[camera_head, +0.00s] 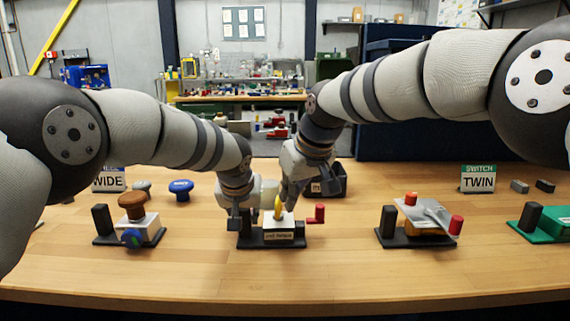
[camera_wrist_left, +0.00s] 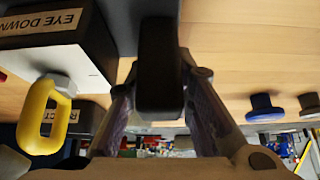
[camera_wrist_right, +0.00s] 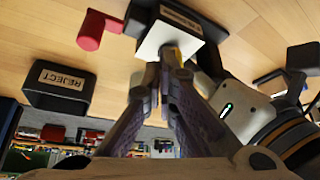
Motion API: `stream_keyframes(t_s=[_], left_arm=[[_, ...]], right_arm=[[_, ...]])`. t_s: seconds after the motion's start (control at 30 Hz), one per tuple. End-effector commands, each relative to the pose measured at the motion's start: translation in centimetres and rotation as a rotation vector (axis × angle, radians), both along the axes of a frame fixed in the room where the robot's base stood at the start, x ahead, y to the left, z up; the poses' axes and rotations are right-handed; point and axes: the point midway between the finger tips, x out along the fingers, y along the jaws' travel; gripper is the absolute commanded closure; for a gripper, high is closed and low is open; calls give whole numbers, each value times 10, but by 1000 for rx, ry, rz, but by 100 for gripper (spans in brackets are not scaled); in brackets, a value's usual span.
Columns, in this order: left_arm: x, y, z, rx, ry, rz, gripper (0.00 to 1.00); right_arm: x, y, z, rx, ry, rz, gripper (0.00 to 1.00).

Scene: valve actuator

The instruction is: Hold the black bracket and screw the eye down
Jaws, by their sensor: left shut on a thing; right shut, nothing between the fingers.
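The black bracket (camera_wrist_left: 160,65) is an upright post at the left end of a dark base (camera_head: 245,243). My left gripper (camera_head: 240,222) is shut on this post; in the left wrist view its fingers lie on both sides of it. The yellow eye (camera_head: 277,207) stands upright on the white block (camera_head: 281,224), whose label reads EYE DOWN in the left wrist view. The eye (camera_wrist_left: 46,115) shows there as a ring on a pale hex shank. My right gripper (camera_wrist_right: 168,65) is shut and empty right by the eye; its fingers hide most of the eye in the right wrist view.
Other fixtures stand to the left (camera_head: 131,222) and right (camera_head: 418,222). The front of the table (camera_head: 330,275) is clear.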

Motion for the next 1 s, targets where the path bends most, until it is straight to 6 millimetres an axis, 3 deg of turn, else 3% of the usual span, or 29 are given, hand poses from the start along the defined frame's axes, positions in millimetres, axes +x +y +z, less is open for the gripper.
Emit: stream_keyframes(t_s=[1.0], left_arm=[[-1,0,-3,-1,5,1,100]], right_arm=[[-11,18,-2,1,3,1,100]])
